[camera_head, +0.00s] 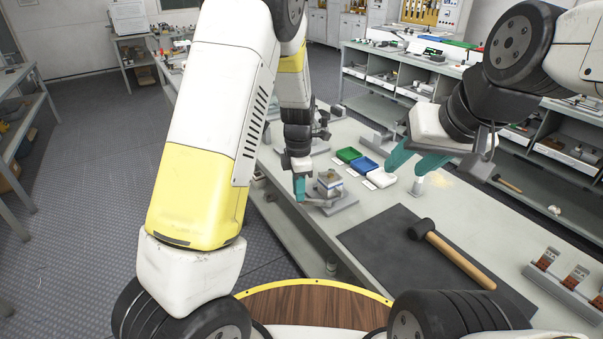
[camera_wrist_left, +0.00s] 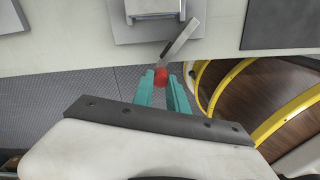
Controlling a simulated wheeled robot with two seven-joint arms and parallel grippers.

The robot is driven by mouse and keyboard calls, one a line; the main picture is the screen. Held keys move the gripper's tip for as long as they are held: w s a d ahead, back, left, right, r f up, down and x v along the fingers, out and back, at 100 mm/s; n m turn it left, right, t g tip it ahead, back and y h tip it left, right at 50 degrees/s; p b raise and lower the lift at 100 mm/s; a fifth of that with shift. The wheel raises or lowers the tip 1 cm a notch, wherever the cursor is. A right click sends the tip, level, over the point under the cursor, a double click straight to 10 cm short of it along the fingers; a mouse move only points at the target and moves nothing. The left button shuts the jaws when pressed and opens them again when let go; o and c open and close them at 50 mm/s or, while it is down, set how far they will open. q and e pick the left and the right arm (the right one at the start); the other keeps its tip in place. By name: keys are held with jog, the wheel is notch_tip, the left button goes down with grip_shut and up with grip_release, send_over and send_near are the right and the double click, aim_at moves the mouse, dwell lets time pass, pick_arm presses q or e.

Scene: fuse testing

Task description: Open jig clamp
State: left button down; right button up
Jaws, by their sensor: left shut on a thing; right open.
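The jig (camera_head: 343,203) is a grey metal fixture near the table's left edge in the head view, with a small tan-topped block on it. In the left wrist view its plate (camera_wrist_left: 190,32) shows at the top. The clamp lever (camera_wrist_left: 181,37) slants from the jig toward my gripper and ends in a red knob (camera_wrist_left: 160,77). My left gripper (camera_head: 300,188) is beside the jig, its teal fingers shut on the red knob, as the left wrist view shows. My right gripper (camera_head: 414,166) is open and empty above the table, right of the jig.
Green (camera_head: 348,155), blue (camera_head: 365,164) and white (camera_head: 382,178) trays stand behind the jig. A mallet (camera_head: 455,254) lies on a dark mat (camera_head: 378,242). Several fuse holders (camera_head: 568,276) are at the right. Shelving (camera_head: 520,140) stands beyond the table.

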pick_arm(q)
jog(key=shift+s+d+n, duration=0.3)
jog(key=shift+s+n, duration=0.55)
jog(key=shift+n, duration=0.3)
jog(key=shift+s+d+n, duration=0.3)
jog(key=shift+s+n, duration=0.55)
jog(key=shift+n, duration=0.35)
jog(key=shift+s+d+n, duration=0.3)
jog(key=shift+s+n, duration=0.55)
jog(key=shift+n, duration=0.3)
jog(key=c, duration=1.3)
grip_release()
notch_tip(320, 180, up, 8)
jog(key=shift+f, duration=0.1)
jog(key=shift+s, duration=0.1)
